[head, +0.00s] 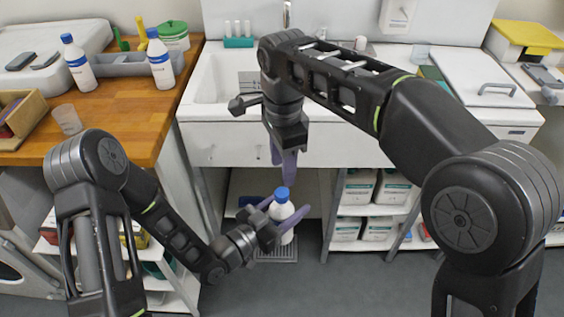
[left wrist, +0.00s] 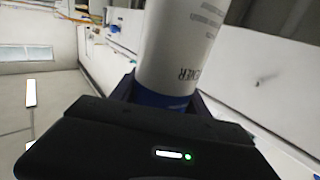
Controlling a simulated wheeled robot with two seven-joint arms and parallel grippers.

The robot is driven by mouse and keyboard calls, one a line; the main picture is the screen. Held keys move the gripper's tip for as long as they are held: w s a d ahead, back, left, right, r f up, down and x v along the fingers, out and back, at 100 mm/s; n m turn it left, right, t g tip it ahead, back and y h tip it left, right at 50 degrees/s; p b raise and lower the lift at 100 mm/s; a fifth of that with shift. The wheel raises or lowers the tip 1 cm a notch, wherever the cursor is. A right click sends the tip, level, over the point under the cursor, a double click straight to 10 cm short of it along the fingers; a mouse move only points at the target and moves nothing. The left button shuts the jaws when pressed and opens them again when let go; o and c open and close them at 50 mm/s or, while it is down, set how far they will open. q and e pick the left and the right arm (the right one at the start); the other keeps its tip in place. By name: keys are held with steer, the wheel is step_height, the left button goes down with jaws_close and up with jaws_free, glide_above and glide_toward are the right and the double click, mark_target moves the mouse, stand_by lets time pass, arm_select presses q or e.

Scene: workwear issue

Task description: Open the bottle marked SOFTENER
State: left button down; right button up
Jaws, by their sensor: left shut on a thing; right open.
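A white bottle with a blue cap (head: 283,210) stands upright in my left gripper (head: 287,214), low in the middle of the head view. The purple fingers are shut around its body. In the left wrist view the white bottle (left wrist: 182,45) shows close up, with a blue band and dark lettering only partly visible, so I cannot read its full name. My right gripper (head: 284,160) is open and empty, pointing down just above the blue cap and apart from it.
Two similar blue-capped bottles, one (head: 78,64) at left and one (head: 160,60) by the grey tray (head: 115,65), stand on the wooden counter (head: 120,118). A clear cup (head: 67,119) is nearby. The white sink cabinet (head: 225,143) is behind my grippers.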

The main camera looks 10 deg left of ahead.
mark_target(282, 192)
steer(key=shift+s+r, duration=0.25)
steer(key=shift+r, duration=0.05)
steer(key=shift+f, duration=0.15)
steer(key=shift+f, duration=3.9)
jaws_close()
